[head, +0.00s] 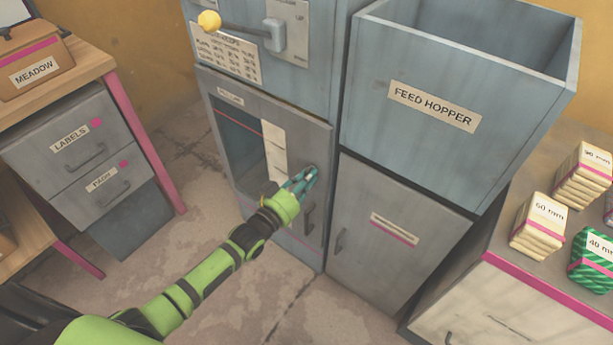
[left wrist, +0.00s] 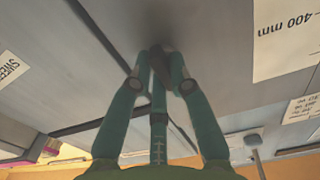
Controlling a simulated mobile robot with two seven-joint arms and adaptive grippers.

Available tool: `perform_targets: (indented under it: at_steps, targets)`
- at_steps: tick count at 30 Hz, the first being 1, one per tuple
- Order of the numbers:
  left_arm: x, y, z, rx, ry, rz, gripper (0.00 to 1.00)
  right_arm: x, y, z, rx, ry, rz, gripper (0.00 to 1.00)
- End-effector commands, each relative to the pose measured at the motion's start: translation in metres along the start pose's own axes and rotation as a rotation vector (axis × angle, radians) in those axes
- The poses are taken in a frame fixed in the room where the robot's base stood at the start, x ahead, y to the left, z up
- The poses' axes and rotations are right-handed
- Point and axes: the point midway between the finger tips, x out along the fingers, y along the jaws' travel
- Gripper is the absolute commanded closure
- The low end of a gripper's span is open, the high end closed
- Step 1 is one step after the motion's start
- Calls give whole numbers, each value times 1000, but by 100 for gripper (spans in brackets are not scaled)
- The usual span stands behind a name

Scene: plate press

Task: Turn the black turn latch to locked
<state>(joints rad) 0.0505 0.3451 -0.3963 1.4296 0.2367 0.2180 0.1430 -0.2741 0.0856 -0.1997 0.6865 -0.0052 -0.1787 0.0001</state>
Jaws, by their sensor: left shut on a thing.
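My left gripper (head: 303,178) reaches from the lower left to the front of the grey lower press door (head: 318,140). It is shut on the black turn latch, which is mostly hidden by the fingers in the head view. In the left wrist view the teal fingers of my left gripper (left wrist: 160,75) close from both sides around the dark latch (left wrist: 157,62), against the grey door face. I cannot tell the latch's exact angle or any locked marking. My right gripper is not in view.
A dark door handle (head: 308,218) sits just below the gripper. The door has a window opening (head: 238,135) at left. The feed hopper (head: 430,100) stands to the right, and a yellow-knobbed lever (head: 209,21) is above. Open floor lies at left.

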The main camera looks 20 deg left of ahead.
Motion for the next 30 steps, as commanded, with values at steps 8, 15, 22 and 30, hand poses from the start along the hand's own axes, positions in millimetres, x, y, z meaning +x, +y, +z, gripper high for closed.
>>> perform_targets:
  at_steps: [8,15,22,30]
  targets:
    - [0,0,1,50,-1,0,100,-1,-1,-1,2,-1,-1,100]
    - [0,0,1,55,0,0,100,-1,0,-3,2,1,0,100]
    - [0,0,1,55,0,0,56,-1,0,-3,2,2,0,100]
    - [0,0,0,53,0,0,56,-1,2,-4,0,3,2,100]
